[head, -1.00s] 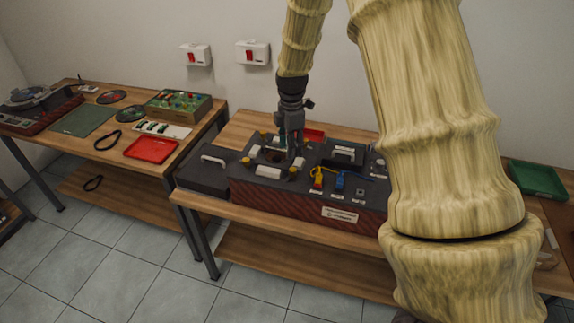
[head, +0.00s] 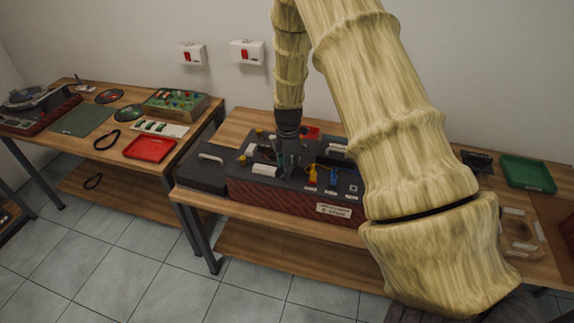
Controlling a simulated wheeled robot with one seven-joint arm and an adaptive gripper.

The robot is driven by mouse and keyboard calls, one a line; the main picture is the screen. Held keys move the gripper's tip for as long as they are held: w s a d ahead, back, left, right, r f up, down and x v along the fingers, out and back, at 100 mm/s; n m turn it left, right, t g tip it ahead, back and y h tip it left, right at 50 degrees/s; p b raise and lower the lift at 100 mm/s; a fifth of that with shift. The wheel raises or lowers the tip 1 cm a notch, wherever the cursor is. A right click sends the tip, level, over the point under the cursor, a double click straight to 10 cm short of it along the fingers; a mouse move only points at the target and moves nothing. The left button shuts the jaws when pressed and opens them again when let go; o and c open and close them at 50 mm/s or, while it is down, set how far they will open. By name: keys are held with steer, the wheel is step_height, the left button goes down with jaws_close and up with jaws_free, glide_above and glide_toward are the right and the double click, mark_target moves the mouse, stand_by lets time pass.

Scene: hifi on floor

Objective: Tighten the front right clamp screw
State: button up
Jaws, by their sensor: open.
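The dark hi-fi unit (head: 240,187) with a dark red front stands on the middle table. Yellow clamp screws show at the front left (head: 243,160) and back left (head: 259,132) of its recessed bay. The front right clamp screw is not visible; my gripper covers that area. My gripper (head: 287,174) points down over the bay's right front corner, with its fingers low and close to the top panel. Its jaws are open. I cannot tell whether the fingers surround or touch the screw. A white block (head: 264,170) lies just left of the fingers.
Yellow (head: 312,175) and blue (head: 333,177) plugs stand close to the right of my gripper. A red tray (head: 150,149) is on the left table and a green tray (head: 528,172) at the right. My arm hides part of the middle table.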

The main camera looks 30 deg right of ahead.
steer(key=shift+s+r, duration=0.1)
steer(key=shift+s, duration=0.1)
steer(key=shift+w, duration=0.1)
jaws_close()
steer(key=shift+a, duration=0.1)
stand_by(0.4)
